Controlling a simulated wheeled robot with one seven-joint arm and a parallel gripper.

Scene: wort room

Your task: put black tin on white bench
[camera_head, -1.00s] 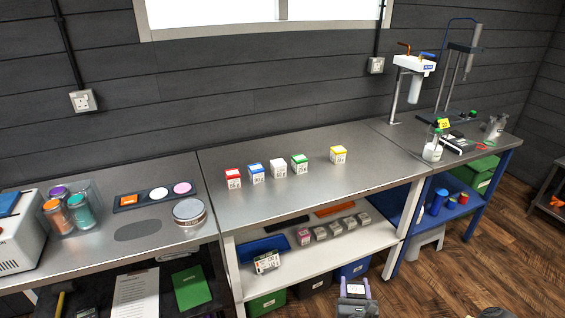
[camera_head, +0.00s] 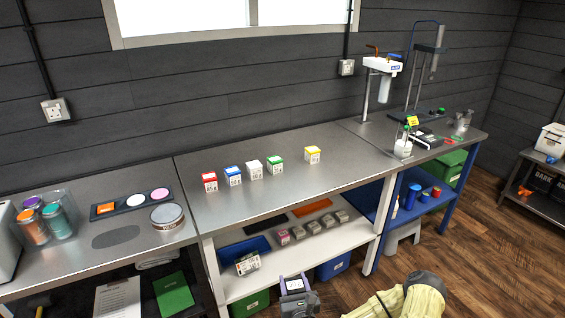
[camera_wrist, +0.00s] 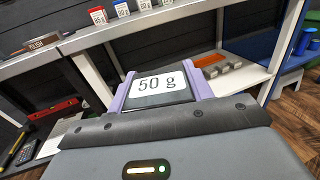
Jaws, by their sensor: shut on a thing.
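My gripper (camera_head: 293,280), with purple fingers, is shut on a dark tin (camera_wrist: 155,99) that has a white label reading "50 g". The label faces the wrist camera; the tin's far side is hidden. In the head view, the gripper is at the bottom edge, in front of the white bench. That bench (camera_head: 330,178) stands in the middle, with a grey metal top, white legs and a white lower shelf (camera_head: 335,245). In the head view, the gripper appears below the shelf's front edge.
Red, blue, white, green and yellow-topped boxes (camera_head: 253,169) stand in a row on the white bench top; its front part is clear. The shelf holds small boxes (camera_head: 312,228), a blue tray (camera_head: 243,248) and an orange piece (camera_head: 312,207). A blue-legged bench (camera_head: 425,150) adjoins at right.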

